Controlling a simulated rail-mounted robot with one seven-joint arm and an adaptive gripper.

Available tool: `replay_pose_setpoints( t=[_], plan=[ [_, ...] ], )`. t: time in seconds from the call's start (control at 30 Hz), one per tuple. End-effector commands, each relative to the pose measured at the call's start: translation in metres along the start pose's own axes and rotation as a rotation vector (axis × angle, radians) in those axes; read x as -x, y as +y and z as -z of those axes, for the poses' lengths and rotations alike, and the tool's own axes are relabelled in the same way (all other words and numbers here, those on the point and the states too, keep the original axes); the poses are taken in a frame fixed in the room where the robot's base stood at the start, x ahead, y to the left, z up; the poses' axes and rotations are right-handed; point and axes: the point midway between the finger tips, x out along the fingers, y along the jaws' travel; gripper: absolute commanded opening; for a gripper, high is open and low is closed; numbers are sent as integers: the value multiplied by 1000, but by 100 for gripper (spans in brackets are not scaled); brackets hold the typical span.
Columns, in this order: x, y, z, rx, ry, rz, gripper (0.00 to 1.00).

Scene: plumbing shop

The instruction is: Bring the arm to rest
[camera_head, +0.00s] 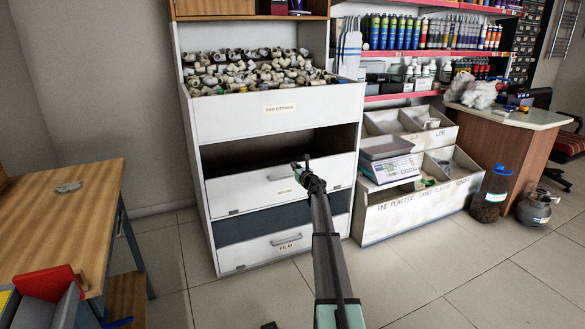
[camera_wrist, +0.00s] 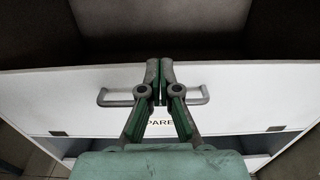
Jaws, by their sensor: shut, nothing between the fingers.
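My gripper (camera_head: 308,175) is at the end of my arm, which reaches up and forward toward the white cabinet. In the wrist view my gripper (camera_wrist: 160,82) has its two fingertips together with nothing between them. The fingertips are in front of the middle of a grey bar handle (camera_wrist: 194,97) on a white drawer front (camera_wrist: 60,90). They hide the handle's middle, and I cannot tell whether they touch it. In the head view the same drawer front (camera_head: 240,190) is the middle one, with a dark space above it.
The cabinet's top bin (camera_head: 275,115) holds many pipe fittings, and a lower drawer (camera_head: 245,253) has its own handle. A wooden table (camera_head: 60,215) with a red bin (camera_head: 45,282) is at left. White sorting bins (camera_head: 405,210) stand at right. Tiled floor (camera_head: 450,285) is clear at front right.

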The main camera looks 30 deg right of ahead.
Motion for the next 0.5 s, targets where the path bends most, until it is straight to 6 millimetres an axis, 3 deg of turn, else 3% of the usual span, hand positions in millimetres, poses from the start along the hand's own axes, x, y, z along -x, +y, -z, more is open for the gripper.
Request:
replay_pose_setpoints(
  t=[0.03, 0.2, 0.5],
  plan=[
    [11, 1, -12, -1, -1, 0, 0],
    [31, 1, -34, -1, -1, 0, 0],
    [46, 0, -48, -2, 0, 0, 0]
  ],
)
